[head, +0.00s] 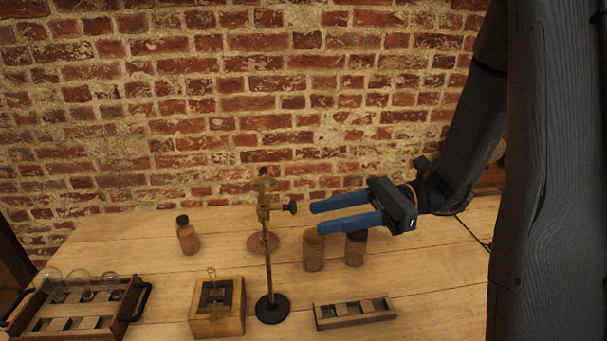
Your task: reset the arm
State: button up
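My arm (477,135) comes down from the upper right and reaches left over the wooden table. My gripper (316,217) has two blue fingers that point left, with a gap between them. It is open and nothing shows between the fingers. The gripper appears above or in front of two jars: a brownish open-topped jar (313,254) and a dark-lidded jar (355,250). Its fingers and body overlap the view near their tops. I cannot tell how far above them it is.
A metal stand (267,262) rises just left of the fingertips. A brown bottle (187,238), a wooden box (217,322), a slotted wooden rack (355,311) and a tray (125,319) with glass globes stand on the table (440,285). A brick wall (220,100) is behind.

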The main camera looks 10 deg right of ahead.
jog(key=s+f+n+g+h, duration=0.3)
jog(key=s+f+n+h, duration=0.6)
jog(key=s+f+h, duration=0.15)
jog(key=w+d+n+t+h, duration=0.4)
jog(key=w+d+n+h, duration=0.1)
jog(key=n, duration=0.3)
jog(key=shift+w+d+f+t+h, duration=0.2)
jog(key=shift+d+t+h, duration=0.2)
jog(key=shift+h, duration=0.35)
dwell(0.4)
